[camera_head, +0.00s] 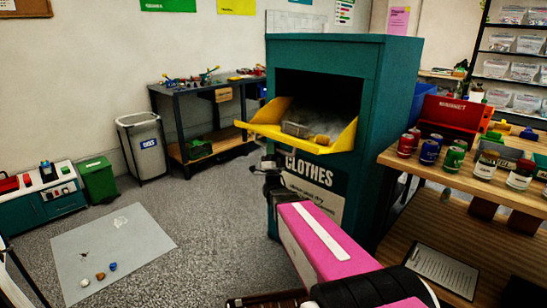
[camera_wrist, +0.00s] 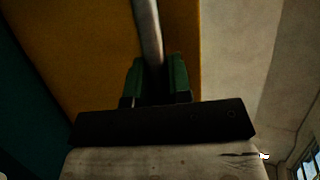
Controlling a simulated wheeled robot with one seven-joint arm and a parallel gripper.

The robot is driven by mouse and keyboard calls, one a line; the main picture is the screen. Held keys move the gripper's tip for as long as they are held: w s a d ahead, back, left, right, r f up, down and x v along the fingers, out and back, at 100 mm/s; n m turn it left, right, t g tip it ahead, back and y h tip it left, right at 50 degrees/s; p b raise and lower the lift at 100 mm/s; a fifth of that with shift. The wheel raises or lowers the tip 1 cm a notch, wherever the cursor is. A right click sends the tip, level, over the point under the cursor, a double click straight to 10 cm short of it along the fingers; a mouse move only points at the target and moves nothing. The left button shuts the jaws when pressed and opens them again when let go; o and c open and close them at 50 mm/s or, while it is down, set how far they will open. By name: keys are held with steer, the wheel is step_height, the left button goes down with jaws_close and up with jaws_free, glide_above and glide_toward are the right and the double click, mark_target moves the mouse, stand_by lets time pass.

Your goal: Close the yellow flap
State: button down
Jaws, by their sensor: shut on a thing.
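The yellow flap (camera_head: 295,139) is open, tipped outward from the dark opening of the teal clothes bin (camera_head: 400,85). A clear bag or container with greyish contents (camera_head: 308,127) lies on it. My gripper (camera_head: 268,163) is at the left part of the flap's front, just below its edge. In the wrist view, my gripper's green fingers (camera_wrist: 156,80) are shut around a grey bar (camera_wrist: 147,30), which runs in front of the yellow surface. The bar looks like the flap's handle. The exact grip is hidden in the head view.
A wooden table (camera_head: 475,185) with cans, jars and a red bin (camera_head: 452,115) stands close on the right. A dark workbench (camera_head: 205,95) and a grey waste bin (camera_head: 145,145) are at the back left. The floor left of the clothes bin is mostly open.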

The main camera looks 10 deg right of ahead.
steer(key=r+m+g+h, duration=0.1)
steer(key=r+m, duration=0.1)
steer(key=r, duration=0.1)
steer(key=d+r+m+g+h, duration=0.1)
steer(key=r+m+g+h, duration=0.1)
steer(key=r, duration=0.1)
steer(key=w+r+m+g+h, duration=0.1)
steer(key=r+m+h, duration=0.1)
steer(key=r, duration=0.1)
steer(key=shift+w+d+g, duration=0.1)
steer(key=shift+d+g, duration=0.25)
steer(key=shift+g, duration=0.05)
steer(key=w+d+r+m+g, duration=0.3)
steer(key=w+d+r+g, duration=0.2)
steer(key=w+d+r, duration=0.6)
steer(key=shift+w+d+r+m, duration=0.2)
steer(key=shift+d+r+m, duration=0.2)
steer(key=shift+d+r, duration=1.75)
steer(key=shift+d+f, duration=0.15)
steer(key=shift+d, duration=0.1)
steer(key=c, duration=1.1)
jaws_free()
steer(key=shift+o, duration=0.2)
steer(key=v, duration=1)
steer(key=shift+s+a, duration=0.25)
